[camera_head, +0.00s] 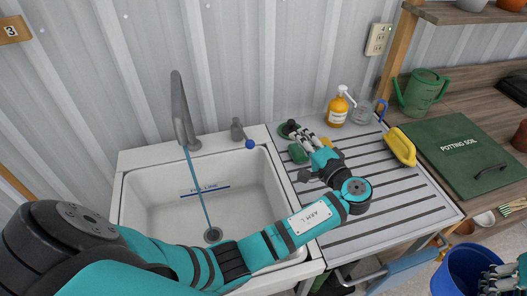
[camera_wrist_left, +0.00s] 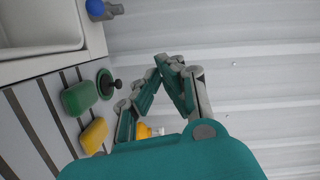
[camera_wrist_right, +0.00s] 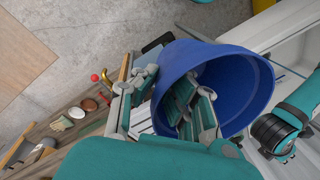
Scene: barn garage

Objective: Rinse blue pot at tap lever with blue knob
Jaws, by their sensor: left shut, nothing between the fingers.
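The tap (camera_head: 181,115) stands behind the white sink (camera_head: 137,208), and a thin stream of blue water runs from its spout to the drain. The tap lever with blue knob (camera_head: 243,138) is at the sink's back right corner; it also shows in the left wrist view (camera_wrist_left: 97,9). My left gripper (camera_head: 290,131) is shut and empty, to the right of the knob and apart from it, above the drainboard. The blue pot (camera_head: 460,272) is at the lower right. My right gripper (camera_wrist_right: 158,85) grips its wall, one finger inside and one outside; the pot's base is hidden.
On the drainboard (camera_head: 400,196) are a green sponge (camera_head: 298,153), a yellow scoop-like item (camera_head: 400,147) and an amber pump bottle (camera_head: 338,108). The sink basin holds no objects.

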